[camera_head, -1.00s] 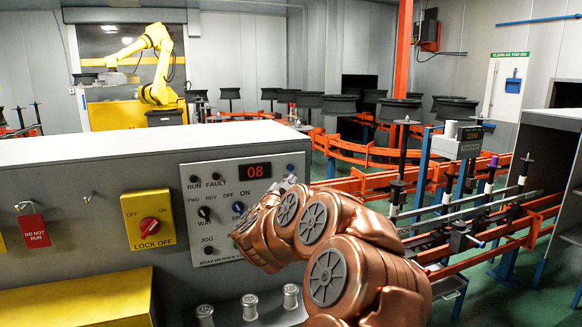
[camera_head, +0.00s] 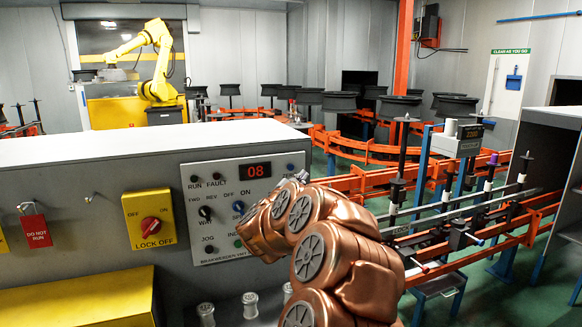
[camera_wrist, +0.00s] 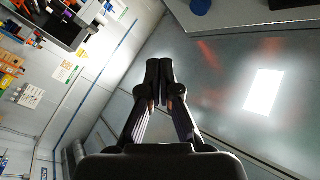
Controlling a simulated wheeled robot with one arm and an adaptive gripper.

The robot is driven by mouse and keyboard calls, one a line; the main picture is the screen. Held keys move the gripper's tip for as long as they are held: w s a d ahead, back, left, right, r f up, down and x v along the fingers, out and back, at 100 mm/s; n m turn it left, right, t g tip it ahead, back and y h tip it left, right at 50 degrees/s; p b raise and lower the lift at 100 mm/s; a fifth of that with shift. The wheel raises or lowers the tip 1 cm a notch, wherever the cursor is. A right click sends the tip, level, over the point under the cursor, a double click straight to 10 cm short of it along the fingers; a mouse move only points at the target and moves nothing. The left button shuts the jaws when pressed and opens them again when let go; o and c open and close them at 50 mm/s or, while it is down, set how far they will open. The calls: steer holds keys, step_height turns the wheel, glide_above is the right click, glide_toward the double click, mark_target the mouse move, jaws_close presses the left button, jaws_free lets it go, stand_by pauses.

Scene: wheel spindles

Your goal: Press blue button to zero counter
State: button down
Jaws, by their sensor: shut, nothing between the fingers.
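A panel (camera_head: 218,228) on the grey cabinet has a red counter display (camera_head: 256,170) reading 08. A small dark bluish round part (camera_head: 290,167) is right of the display, and a blue knob (camera_head: 238,207) is below. I cannot tell which is the blue button. My gripper (camera_head: 303,176) is small in the head view, just right of the panel's upper part, mostly hidden by my copper arm. In the wrist view my gripper (camera_wrist: 159,64) is shut and empty. A blue round thing (camera_wrist: 200,6) lies beyond the fingertips at the top edge, apart from them.
A second box with a display (camera_head: 456,147) stands over orange conveyor rails (camera_head: 360,185) at right. Dark wheels on spindles (camera_head: 400,107) stand behind. A yellow lock-off switch (camera_head: 148,220) is left of the panel. The cabinet's top (camera_head: 120,145) is bare.

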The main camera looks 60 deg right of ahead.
mark_target(290, 167)
steer(key=shift+w+d+p, duration=0.2)
steer(key=shift+w+d, duration=0.3)
steer(key=shift+w, duration=0.3)
steer(key=shift+w+d+p, duration=0.25)
steer(key=shift+w+d, duration=0.3)
steer(key=shift+w, duration=0.25)
steer(key=shift+w+d+p, duration=0.2)
steer(key=shift+w+d, duration=0.3)
steer(key=shift+w, duration=0.3)
steer(key=shift+w+d, duration=0.1)
steer(key=shift+w+d, duration=0.15)
steer(key=shift+w, duration=0.1)
steer(key=shift+w+d, duration=0.25)
steer(key=shift+w, duration=0.15)
stand_by(0.6)
steer(key=shift+s, duration=0.15)
steer(key=shift+s+a+b, duration=0.3)
steer(key=shift+s+a, duration=0.2)
steer(key=shift+s, duration=0.1)
steer(key=shift+s, duration=0.1)
stand_by(0.3)
